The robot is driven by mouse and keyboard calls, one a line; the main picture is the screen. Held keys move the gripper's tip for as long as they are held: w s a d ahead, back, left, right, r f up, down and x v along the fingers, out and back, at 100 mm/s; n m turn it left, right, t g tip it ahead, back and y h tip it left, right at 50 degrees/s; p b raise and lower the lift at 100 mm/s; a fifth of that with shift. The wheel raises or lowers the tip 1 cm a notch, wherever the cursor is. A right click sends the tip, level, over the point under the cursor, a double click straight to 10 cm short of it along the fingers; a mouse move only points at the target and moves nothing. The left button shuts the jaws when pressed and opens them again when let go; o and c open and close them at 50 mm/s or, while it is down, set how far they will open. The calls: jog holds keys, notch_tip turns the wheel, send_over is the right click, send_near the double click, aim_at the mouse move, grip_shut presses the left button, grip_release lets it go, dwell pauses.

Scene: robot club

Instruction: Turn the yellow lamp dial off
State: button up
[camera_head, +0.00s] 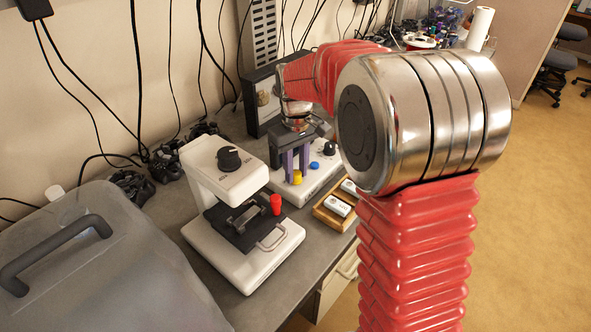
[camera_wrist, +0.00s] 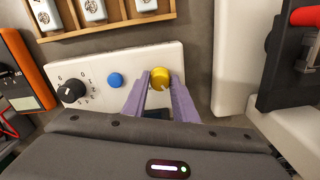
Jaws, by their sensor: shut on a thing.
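The yellow lamp dial (camera_wrist: 160,78) is on a white panel (camera_wrist: 98,68), beside a blue button (camera_wrist: 115,80) and a black knob (camera_wrist: 71,91). My gripper (camera_wrist: 158,86) has two purple fingers, one on each side of the yellow dial, and is shut on it. In the head view, the yellow dial (camera_head: 297,177) shows at the fingertips of my gripper (camera_head: 296,172), which points down at the panel from above. The dial's pointer mark is too small to read.
A white machine (camera_head: 244,210) with a black knob and a red handle stands close on the left. A wooden tray (camera_head: 323,213) with white pieces lies to the right of the panel. A grey lidded case (camera_head: 150,255) fills the front left. Cables hang behind.

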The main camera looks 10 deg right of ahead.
aim_at(296, 173)
jog(key=shift+n, duration=1.6)
jog(key=o, duration=1)
jog(key=shift+o, duration=0.2)
jog(key=shift+r, duration=0.15)
notch_tip(296, 173, up, 13)
jog(key=shift+r, duration=0.2)
